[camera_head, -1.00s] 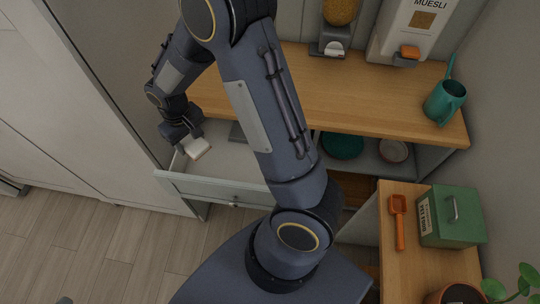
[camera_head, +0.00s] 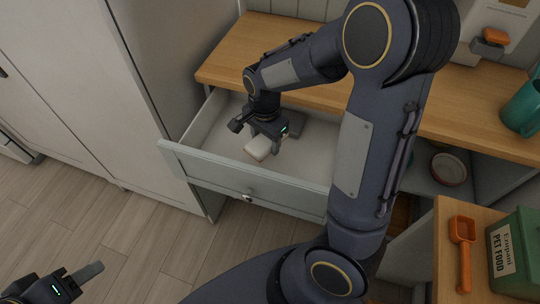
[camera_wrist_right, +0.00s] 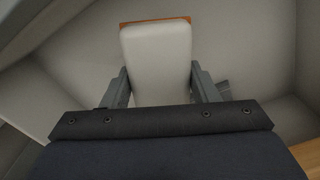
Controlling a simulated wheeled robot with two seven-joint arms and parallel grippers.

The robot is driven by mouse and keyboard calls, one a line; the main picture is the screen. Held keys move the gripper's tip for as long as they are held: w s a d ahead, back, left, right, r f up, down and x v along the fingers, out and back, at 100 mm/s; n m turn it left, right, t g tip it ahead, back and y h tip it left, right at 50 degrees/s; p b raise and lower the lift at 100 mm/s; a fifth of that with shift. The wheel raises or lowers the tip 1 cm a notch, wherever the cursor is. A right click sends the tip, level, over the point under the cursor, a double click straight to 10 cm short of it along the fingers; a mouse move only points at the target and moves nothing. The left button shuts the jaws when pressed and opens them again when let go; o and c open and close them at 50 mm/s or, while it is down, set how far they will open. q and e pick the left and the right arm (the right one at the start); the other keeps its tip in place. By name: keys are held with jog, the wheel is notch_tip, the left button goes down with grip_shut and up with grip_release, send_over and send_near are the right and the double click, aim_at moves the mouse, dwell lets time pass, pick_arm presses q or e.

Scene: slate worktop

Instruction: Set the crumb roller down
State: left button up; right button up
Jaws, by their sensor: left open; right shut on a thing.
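The crumb roller (camera_head: 257,148), a pale cream block, is in my right gripper (camera_head: 264,136) inside the open drawer (camera_head: 217,176). In the right wrist view the roller (camera_wrist_right: 156,62) sits between the two fingers, with an orange edge at its far end. The gripper is shut on it. I cannot tell whether the roller touches the drawer floor. My left gripper (camera_head: 70,280) is open and empty over the floor at the lower left, partly cut off by the frame.
The wooden worktop (camera_head: 225,66) lies above and behind the drawer. A tall cabinet (camera_head: 165,100) stands to its left. To the right are a bowl (camera_head: 448,168), an orange scoop (camera_head: 462,250), a green pet food box (camera_head: 515,250) and a teal watering can (camera_head: 522,108). My right arm blocks part of the view.

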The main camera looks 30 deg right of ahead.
aim_at(266, 163)
notch_tip(266, 163, down, 8)
jog(key=shift+f+b, duration=0.1)
jog(key=shift+b, duration=0.45)
jog(key=o, duration=1.2)
jog(key=shift+f, duration=0.1)
